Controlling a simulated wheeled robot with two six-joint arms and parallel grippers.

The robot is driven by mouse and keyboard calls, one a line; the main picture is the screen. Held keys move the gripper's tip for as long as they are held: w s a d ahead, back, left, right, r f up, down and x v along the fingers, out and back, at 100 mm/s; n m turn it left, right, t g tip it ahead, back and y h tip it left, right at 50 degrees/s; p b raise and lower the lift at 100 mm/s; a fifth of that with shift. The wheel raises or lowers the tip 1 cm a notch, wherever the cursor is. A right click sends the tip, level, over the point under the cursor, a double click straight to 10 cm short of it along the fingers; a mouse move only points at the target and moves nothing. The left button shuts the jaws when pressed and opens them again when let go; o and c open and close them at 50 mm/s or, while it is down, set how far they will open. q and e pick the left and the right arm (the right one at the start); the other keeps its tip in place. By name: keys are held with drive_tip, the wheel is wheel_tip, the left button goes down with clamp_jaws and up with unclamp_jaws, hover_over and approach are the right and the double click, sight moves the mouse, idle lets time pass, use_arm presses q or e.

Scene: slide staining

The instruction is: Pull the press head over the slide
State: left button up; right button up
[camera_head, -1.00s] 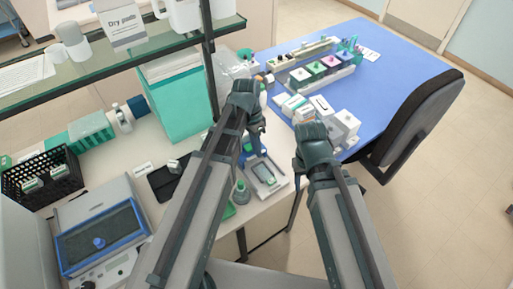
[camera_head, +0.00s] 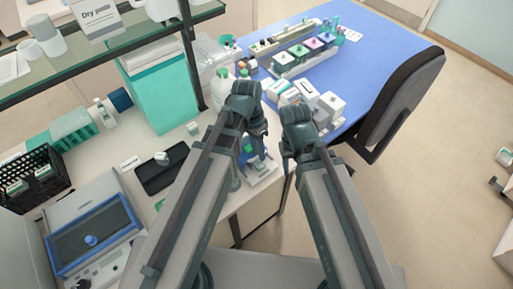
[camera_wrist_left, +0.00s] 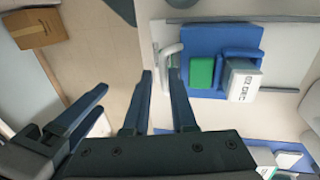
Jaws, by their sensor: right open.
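A blue press part with a green pad (camera_wrist_left: 202,72) and a white block with dark lettering (camera_wrist_left: 243,80) show in the left wrist view. A pale curved handle (camera_wrist_left: 168,62) stands beside the blue part. My left gripper (camera_wrist_left: 160,75) has its two fingers apart, with their tips close to the handle; I cannot tell whether they touch it. In the head view the press (camera_head: 262,172) is partly hidden by my left arm, and my left gripper (camera_head: 260,138) is above it. My right gripper (camera_head: 288,155) is open and empty to its right. The slide cannot be made out clearly.
White boxes (camera_head: 328,107) and a rack of coloured pots (camera_head: 305,53) are on the blue mat (camera_head: 375,62). Bottles (camera_head: 222,85) stand behind my left gripper. A black tray (camera_head: 162,168) lies left of my arm. A chair (camera_head: 400,105) is at the right.

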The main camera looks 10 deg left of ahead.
use_arm(q)
drive_tip(key=shift+o, duration=1.2)
drive_tip(key=shift+r, duration=0.15)
drive_tip(key=p+v, duration=1.3)
drive_tip(key=shift+r, duration=0.25)
drive_tip(key=shift+w, duration=0.1)
